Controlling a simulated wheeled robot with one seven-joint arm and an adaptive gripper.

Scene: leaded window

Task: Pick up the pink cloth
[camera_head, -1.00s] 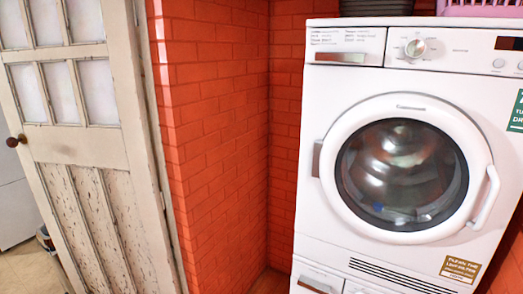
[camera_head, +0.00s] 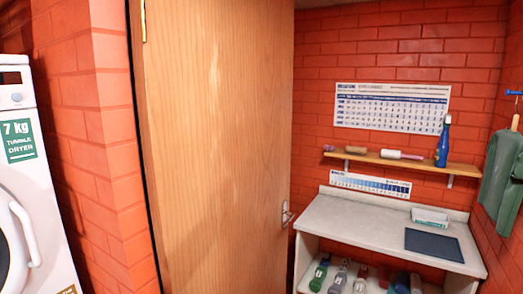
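I cannot make out a pink cloth for certain. A small pinkish item (camera_head: 329,148) lies at the left end of the wooden wall shelf (camera_head: 400,159); it is too small to tell what it is. Beside it on the shelf are a brown roll-like item (camera_head: 356,150), a white roll with a pinkish end (camera_head: 390,154) and a blue bottle (camera_head: 443,142). My gripper is not in view.
A wooden door (camera_head: 215,150) stands in the middle. Right of it is a white-topped counter (camera_head: 370,222) with a white box (camera_head: 430,217), a dark blue mat (camera_head: 434,244) and several bottles below. A green garment (camera_head: 500,175) hangs right. A dryer (camera_head: 25,200) is at left.

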